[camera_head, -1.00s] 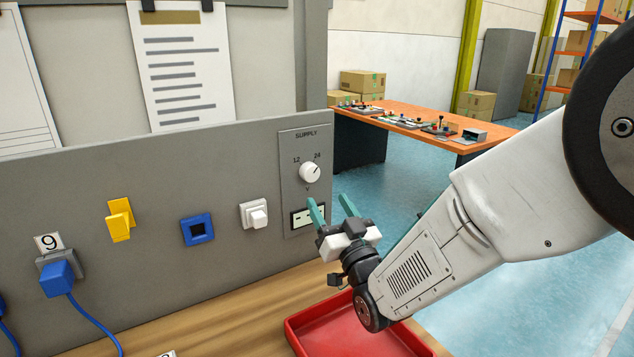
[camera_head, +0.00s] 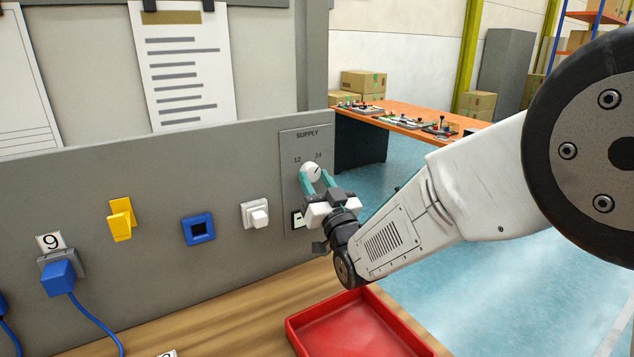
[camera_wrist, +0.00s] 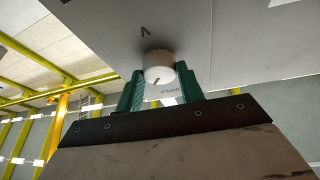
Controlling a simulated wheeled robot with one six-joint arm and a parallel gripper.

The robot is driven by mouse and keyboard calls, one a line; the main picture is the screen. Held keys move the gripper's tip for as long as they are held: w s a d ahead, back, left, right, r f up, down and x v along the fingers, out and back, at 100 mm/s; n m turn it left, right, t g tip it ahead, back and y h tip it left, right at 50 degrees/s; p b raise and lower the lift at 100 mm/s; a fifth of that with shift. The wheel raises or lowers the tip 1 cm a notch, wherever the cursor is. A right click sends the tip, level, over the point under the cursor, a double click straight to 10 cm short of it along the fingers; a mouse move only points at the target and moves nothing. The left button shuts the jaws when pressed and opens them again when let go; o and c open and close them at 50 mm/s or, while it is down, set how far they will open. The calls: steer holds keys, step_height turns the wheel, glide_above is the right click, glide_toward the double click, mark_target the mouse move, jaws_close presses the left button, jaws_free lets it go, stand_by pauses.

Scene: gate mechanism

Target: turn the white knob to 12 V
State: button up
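The white knob (camera_head: 311,172) sits on the grey supply panel (camera_head: 290,214), below the marks 12 on the left and 24 on the right. Its dark pointer line is tilted up and right, toward 24. My gripper (camera_head: 316,184) is open, with its green fingertips at the knob's lower part in the head view. In the wrist view the knob (camera_wrist: 158,68) shows just beyond and between the two fingers, one on each side. I cannot tell whether the fingers touch it. The gripper partly hides the display below the knob.
A red tray (camera_head: 352,325) lies on the wooden bench below my arm. An orange table stands behind.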

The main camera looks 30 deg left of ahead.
steer(key=c, duration=0.3)
steer(key=shift+n, duration=0.4)
steer(key=n+g+y, duration=0.1)
steer(key=n, duration=0.1)
steer(key=n+g, duration=0.1)
steer(key=n, duration=0.2)
steer(key=shift+w+g+y, duration=0.15)
steer(key=shift+g+y, duration=0.15)
steer(key=shift+y, duration=0.1)
steer(key=n+g, duration=0.1)
steer(key=n, duration=0.1)
steer(key=n+g+y, duration=0.1)
steer(key=n+g, duration=0.1)
steer(key=n, duration=0.1)
steer(key=shift+w+d+r, duration=0.1)
steer(key=shift+d, duration=0.05)
steer(key=n+g, duration=0.1)
steer(key=n, duration=0.2)
steer(key=n+g, duration=0.2)
steer(key=n, duration=0.1)
steer(key=shift+w+r+n+h, duration=0.15)
steer(key=shift+n+h, duration=0.15)
steer(key=shift+r+n+g+h, duration=0.1)
steer(key=shift+n+g+h, duration=0.3)
steer(key=shift+n, duration=0.75)
steer(key=shift+n+g+h, duration=0.1)
steer(key=shift+n+g, duration=0.5)
steer(key=shift+n, duration=0.85)
